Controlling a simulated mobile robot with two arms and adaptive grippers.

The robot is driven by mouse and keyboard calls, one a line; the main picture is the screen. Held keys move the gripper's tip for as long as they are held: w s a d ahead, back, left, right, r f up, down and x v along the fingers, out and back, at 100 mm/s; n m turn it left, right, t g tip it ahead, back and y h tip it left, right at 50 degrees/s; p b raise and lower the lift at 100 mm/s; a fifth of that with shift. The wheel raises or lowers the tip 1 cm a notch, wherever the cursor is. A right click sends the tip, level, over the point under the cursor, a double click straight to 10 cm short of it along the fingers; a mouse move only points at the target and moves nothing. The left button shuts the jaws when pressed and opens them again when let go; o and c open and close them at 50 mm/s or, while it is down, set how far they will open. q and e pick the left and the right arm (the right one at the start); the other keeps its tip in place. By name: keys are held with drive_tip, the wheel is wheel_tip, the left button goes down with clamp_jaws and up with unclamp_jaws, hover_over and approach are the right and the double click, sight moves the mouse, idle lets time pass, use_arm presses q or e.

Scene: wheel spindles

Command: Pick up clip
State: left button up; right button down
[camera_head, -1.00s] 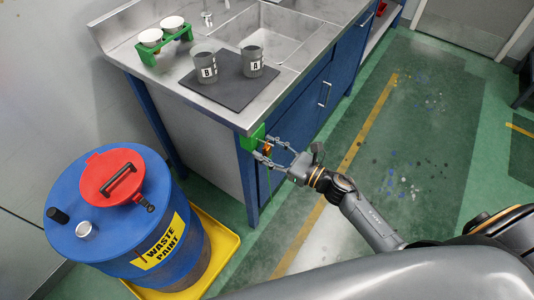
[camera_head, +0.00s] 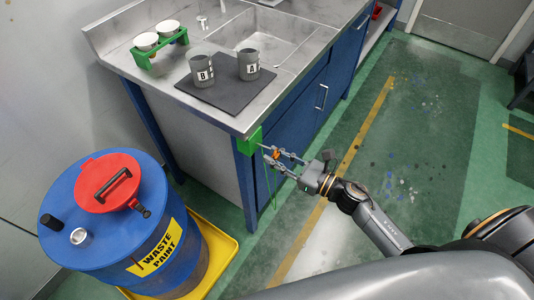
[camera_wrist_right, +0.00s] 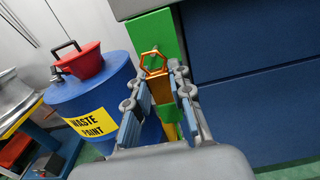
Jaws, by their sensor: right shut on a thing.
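The clip (camera_head: 277,153) is small and orange. In the right wrist view the clip (camera_wrist_right: 160,88) has a hexagonal ring on top and stands between the fingers of my right gripper (camera_wrist_right: 156,82). In the head view my right gripper (camera_head: 272,158) is shut on it, just right of a green block (camera_head: 250,142) on the counter's corner. A thin green strip (camera_head: 273,190) hangs below the gripper; whether it joins the clip I cannot tell. In the wrist view the block (camera_wrist_right: 155,35) is behind the clip. My left gripper is not in view.
The sink counter (camera_head: 110,50) carries a dark mat (camera_head: 230,98) with mugs A (camera_head: 249,67) and B (camera_head: 199,72), and a green rack (camera_head: 160,45) of white cups. A blue waste paint drum (camera_head: 120,235) stands in a yellow tray (camera_head: 228,240). Floor to the right is clear.

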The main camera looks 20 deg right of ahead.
drive_tip(key=b+v, duration=0.2)
drive_tip(key=v, duration=1.2)
drive_tip(key=shift+s+d, duration=0.2)
